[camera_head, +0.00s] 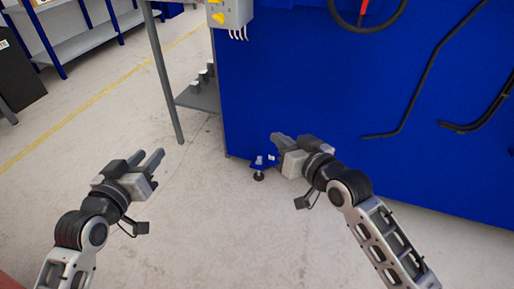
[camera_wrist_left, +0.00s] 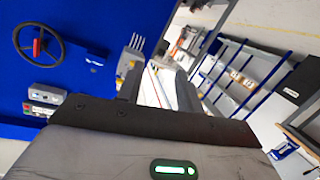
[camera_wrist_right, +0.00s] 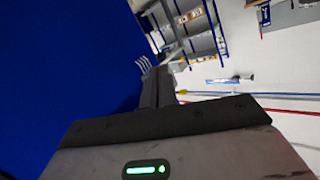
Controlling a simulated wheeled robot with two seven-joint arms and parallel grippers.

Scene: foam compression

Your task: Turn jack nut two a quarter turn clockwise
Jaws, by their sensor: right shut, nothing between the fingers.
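A levelling jack (camera_head: 259,164) with a dark round foot stands on the floor at the lower left corner of the blue machine (camera_head: 300,70). Its nut is too small to make out, and I cannot read any number on it. My right gripper (camera_head: 276,138) is shut and empty, above and just right of the jack in the head view, close to the blue panel. Its fingers (camera_wrist_right: 159,84) are together in the right wrist view. My left gripper (camera_head: 150,156) is open and empty over the floor, left of the jack. Its fingers (camera_wrist_left: 157,88) are apart in the left wrist view.
A grey stand (camera_head: 200,97) with a low shelf and small dark parts is left of the machine. A grey control box (camera_head: 231,13) hangs above. Dark hoses (camera_head: 430,75) run along the blue panel. The floor (camera_head: 190,210) between my arms is clear.

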